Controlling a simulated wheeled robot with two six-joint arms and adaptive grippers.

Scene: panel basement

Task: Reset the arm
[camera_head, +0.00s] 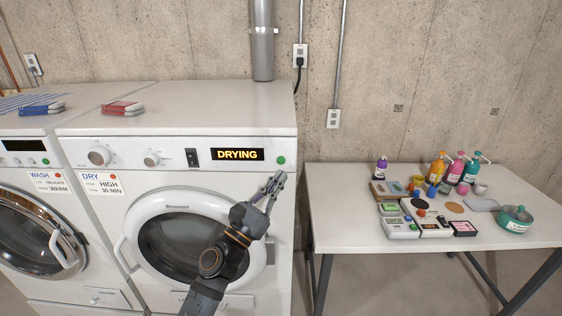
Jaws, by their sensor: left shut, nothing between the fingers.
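My left gripper (275,184) is raised in front of the dryer (180,199), just below and left of the green button (281,160) at the right end of its panel. The fingers are shut and hold nothing. I cannot tell whether a fingertip touches the machine. The left arm comes up from the bottom of the head view and covers part of the dryer's round door (160,236). The dryer's display (237,155) reads DRYING. My right gripper is not in view.
A washer (35,205) stands left of the dryer. Red (122,107) and blue (41,108) cloth-like items lie on top. At right, a white table (345,225) holds pump bottles (456,170), small devices (400,228) and a teal pot (515,220). A gap separates dryer and table.

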